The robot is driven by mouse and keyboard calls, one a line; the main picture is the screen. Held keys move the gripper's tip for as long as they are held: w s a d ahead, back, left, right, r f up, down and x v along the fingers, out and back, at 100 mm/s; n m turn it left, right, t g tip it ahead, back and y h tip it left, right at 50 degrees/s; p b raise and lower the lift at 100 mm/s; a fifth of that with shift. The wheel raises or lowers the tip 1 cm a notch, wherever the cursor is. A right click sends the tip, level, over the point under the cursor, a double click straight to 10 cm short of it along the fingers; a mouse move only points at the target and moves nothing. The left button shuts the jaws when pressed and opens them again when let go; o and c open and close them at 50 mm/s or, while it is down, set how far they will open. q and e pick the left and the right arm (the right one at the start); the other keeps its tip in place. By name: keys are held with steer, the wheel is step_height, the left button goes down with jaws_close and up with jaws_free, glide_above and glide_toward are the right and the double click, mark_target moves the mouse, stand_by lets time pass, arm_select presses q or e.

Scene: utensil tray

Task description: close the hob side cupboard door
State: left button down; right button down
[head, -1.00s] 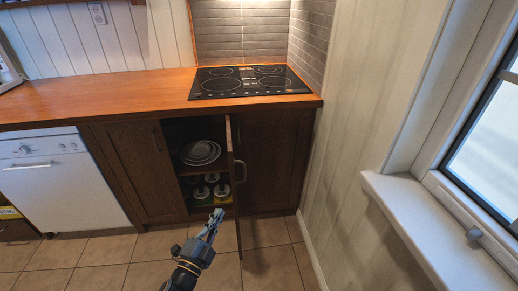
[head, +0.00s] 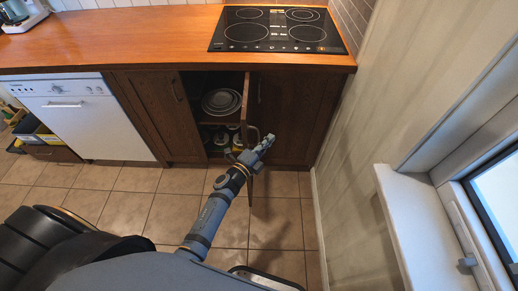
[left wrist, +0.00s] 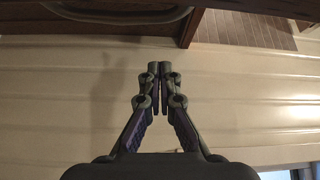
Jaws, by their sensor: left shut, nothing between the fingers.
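The hob side cupboard door (head: 246,98) is dark wood and stands open, swung out toward me and seen nearly edge-on. Its curved handle (head: 254,134) is on its right, outer face. My left gripper (head: 267,141) is shut and empty, just right of the door's edge, on the handle side. My forearm crosses in front of the door's lower part. Whether the gripper touches the door I cannot tell. In the left wrist view the shut fingertips (left wrist: 160,68) stand before a pale wall, with the handle (left wrist: 125,17) at the top left. My right gripper is not in view.
The open cupboard holds stacked plates (head: 221,101) and smaller items below. A closed door (head: 150,110) and a white dishwasher (head: 80,118) are to the left. The hob (head: 276,30) sits on the wooden worktop (head: 130,38). A wall and window sill (head: 415,220) bound the right; tiled floor (head: 285,222) lies in front.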

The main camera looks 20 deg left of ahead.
mark_target(259, 137)
arm_select(q)
steer(key=shift+w+a+f, duration=0.1)
steer(key=shift+w+a, duration=0.15)
steer(key=shift+a, duration=0.65)
steer(key=shift+w+a+f, duration=0.1)
steer(key=shift+w+a, duration=0.15)
steer(key=shift+a, duration=0.65)
steer(key=shift+a, duration=0.1)
